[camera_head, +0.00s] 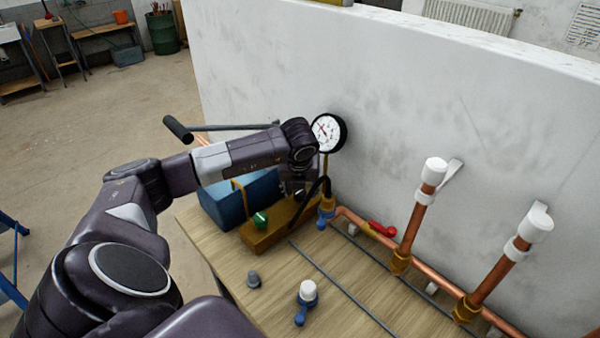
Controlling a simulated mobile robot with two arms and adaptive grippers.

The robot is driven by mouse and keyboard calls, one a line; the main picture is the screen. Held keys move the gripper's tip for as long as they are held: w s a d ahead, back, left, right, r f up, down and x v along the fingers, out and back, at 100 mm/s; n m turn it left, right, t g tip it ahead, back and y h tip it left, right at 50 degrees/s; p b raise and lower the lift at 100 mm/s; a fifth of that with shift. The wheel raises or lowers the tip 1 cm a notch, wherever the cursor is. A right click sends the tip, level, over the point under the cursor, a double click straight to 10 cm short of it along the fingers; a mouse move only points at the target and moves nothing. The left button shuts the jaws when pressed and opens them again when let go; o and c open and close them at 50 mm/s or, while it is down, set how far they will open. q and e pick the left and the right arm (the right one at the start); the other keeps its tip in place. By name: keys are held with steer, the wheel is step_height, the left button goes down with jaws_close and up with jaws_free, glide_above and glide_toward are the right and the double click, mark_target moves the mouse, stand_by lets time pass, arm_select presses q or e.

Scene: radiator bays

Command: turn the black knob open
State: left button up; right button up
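I cannot make out a black knob for certain; a small dark grey knob-like piece (253,280) stands on the wooden bench top (225,250). My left arm reaches from the lower left across to the pressure test pump. My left gripper (298,187) points down above the pump's brown body (272,232), close to the gauge and a black hose (318,192). My wrist covers much of it, so its fingers and anything between them are unclear. A green knob (261,219) shows on the pump body, just left of and below the gripper. My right gripper is out of view.
A white wall (430,120) stands behind the bench. A white-faced gauge (327,132), blue tank (236,200) and pump lever with black grip (178,129) crowd my arm. Copper pipes (412,226) with white caps and a red-handled valve (381,229) run right. A white-topped blue valve (307,293) stands in front.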

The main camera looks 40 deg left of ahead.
arm_select(q)
steer(key=v, duration=1.2)
stand_by(0.4)
